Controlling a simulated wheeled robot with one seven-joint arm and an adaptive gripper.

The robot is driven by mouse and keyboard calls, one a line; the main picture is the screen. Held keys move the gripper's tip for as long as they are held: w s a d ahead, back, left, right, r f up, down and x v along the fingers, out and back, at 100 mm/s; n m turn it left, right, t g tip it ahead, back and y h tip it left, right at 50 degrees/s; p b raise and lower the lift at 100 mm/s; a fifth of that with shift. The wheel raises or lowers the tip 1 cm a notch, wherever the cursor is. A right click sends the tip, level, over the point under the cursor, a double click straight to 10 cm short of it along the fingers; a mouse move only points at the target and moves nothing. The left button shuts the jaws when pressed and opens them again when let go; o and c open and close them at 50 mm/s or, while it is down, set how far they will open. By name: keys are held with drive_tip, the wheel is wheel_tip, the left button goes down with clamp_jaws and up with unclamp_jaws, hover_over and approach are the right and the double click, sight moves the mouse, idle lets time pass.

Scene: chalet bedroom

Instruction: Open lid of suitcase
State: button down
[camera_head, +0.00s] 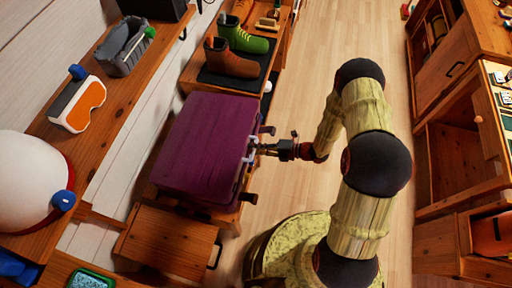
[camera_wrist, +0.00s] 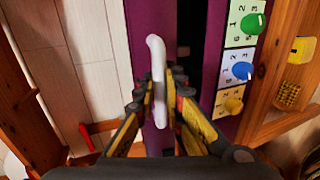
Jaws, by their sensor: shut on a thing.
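The purple suitcase (camera_head: 208,145) lies flat on a wooden surface left of my arm. My gripper (camera_head: 262,149) reaches its right side, where a pale handle (camera_head: 251,149) sticks out. In the wrist view, my gripper (camera_wrist: 160,98) has its fingers on either side of the white handle (camera_wrist: 156,62) and is shut on it. Behind the handle, a purple suitcase panel (camera_wrist: 198,60) and another purple strip have a dark band between them. I cannot tell how far the lid stands open.
A wooden drawer unit (camera_head: 165,240) stands below the suitcase in the picture. Boots (camera_head: 228,62) stand on a dark mat just above it. A shelf with goggles (camera_head: 77,104) runs along the left wall. Clear floor (camera_head: 315,60) lies between the suitcase and right-hand cabinets (camera_head: 450,150).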

drive_tip(key=a+r+h+p, duration=0.1)
drive_tip(key=r+p, duration=0.2)
drive_tip(key=r, duration=0.1)
drive_tip(key=w+a+r+h+p, duration=0.1)
drive_tip(key=r+p, duration=0.2)
drive_tip(key=p, duration=0.1)
drive_tip(key=a+r+g+h+p, duration=0.1)
drive_tip(key=r+p, duration=0.2)
drive_tip(key=r, duration=0.1)
drive_tip(key=shift+w+a+r+p, duration=0.2)
drive_tip(key=shift+a+r+p, duration=0.1)
drive_tip(key=shift+a+p, duration=0.1)
drive_tip(key=w+a+r+h+p, duration=0.2)
drive_tip(key=w+a+r+p, duration=0.2)
drive_tip(key=a+r+p, duration=0.5)
drive_tip(key=w+a+r+g+h+p, duration=0.1)
drive_tip(key=w+a+r+p, duration=0.3)
drive_tip(key=a+r+p, duration=0.5)
drive_tip(key=shift+a+r+h+p, duration=0.3)
drive_tip(key=shift+a+h+p, duration=0.2)
drive_tip(key=shift+a+p, duration=1.15)
drive_tip(key=shift+a, duration=0.15)
drive_tip(key=c, duration=1.9)
unclamp_jaws()
drive_tip(key=shift+s+f, duration=0.1)
drive_tip(key=shift+g, duration=0.3)
